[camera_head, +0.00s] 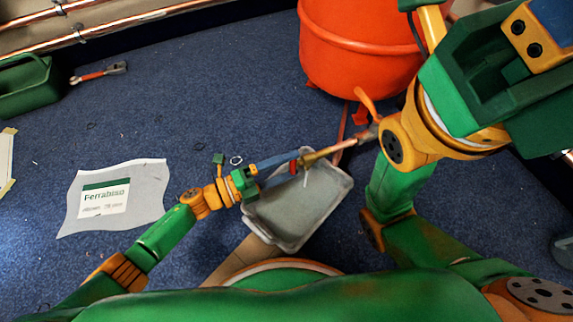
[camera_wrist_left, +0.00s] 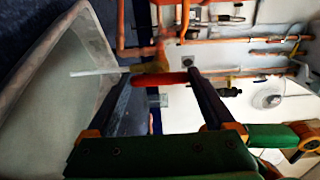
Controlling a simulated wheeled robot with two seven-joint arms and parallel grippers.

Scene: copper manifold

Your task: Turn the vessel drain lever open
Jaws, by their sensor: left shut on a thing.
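The orange vessel (camera_head: 360,45) stands at the top of the head view. A brass drain pipe (camera_head: 342,147) reaches from its underside over a grey tray (camera_head: 262,222). At the pipe's end is a red lever (camera_head: 293,167), which also shows in the left wrist view (camera_wrist_left: 168,79). My left gripper (camera_head: 296,163) is shut on the red lever, with one finger on each side of it. A thin pale streak (camera_wrist_left: 95,72) runs from the brass end toward the tray; I cannot tell what it is. My right arm's links fill the right of the head view, and its fingertips are not visible.
A white printed sheet (camera_head: 140,212) lies on the blue carpet at left. A green bin (camera_head: 25,88) and a red-handled tool (camera_head: 98,73) lie at upper left. Copper pipes (camera_head: 75,30) run along the wall. A cardboard piece (camera_head: 235,262) lies below the tray.

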